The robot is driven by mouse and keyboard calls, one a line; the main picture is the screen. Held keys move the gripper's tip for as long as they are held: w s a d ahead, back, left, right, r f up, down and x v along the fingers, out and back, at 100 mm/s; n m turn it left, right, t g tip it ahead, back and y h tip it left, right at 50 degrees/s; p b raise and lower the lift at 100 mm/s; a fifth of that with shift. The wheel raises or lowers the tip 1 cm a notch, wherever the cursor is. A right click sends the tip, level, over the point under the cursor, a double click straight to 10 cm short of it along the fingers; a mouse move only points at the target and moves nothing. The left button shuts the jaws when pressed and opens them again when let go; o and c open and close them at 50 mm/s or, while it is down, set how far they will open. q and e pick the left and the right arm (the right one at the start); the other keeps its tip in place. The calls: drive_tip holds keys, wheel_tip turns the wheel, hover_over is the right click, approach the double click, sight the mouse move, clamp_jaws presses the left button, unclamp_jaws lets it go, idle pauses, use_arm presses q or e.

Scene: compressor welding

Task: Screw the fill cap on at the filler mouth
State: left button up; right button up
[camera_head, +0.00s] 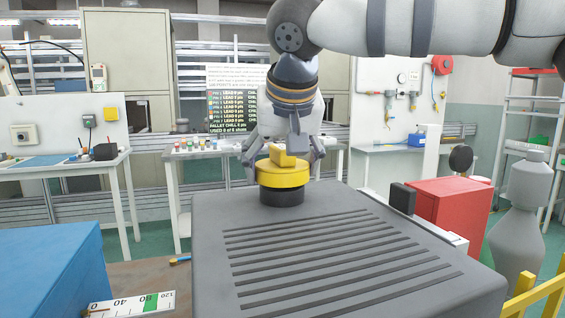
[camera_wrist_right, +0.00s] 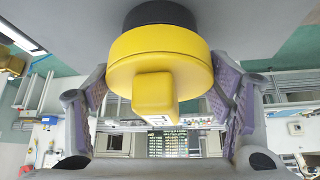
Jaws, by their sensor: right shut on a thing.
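The yellow fill cap (camera_head: 282,172) with a raised yellow grip bar sits over the black filler mouth (camera_head: 282,196) on top of the grey ribbed housing (camera_head: 330,265). My right gripper (camera_head: 284,163) comes down from above with its fingers on both sides of the cap, shut on it. In the right wrist view the cap (camera_wrist_right: 160,70) is between the two fingers, and the black mouth (camera_wrist_right: 160,14) meets its far face. I see no clear gap between cap and mouth. I cannot tell how far the threads engage. My left gripper is not in view.
A blue box (camera_head: 55,270) stands at the lower left beside a scale strip (camera_head: 135,303). A red box (camera_head: 450,208) and a grey bottle-shaped object (camera_head: 522,210) stand at the right. Yellow railing (camera_head: 540,295) is at the lower right. The housing's ribbed top is clear.

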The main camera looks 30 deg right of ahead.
drive_tip(key=shift+f, duration=0.25)
drive_tip(key=shift+f, duration=1.15)
drive_tip(key=shift+f, duration=0.1)
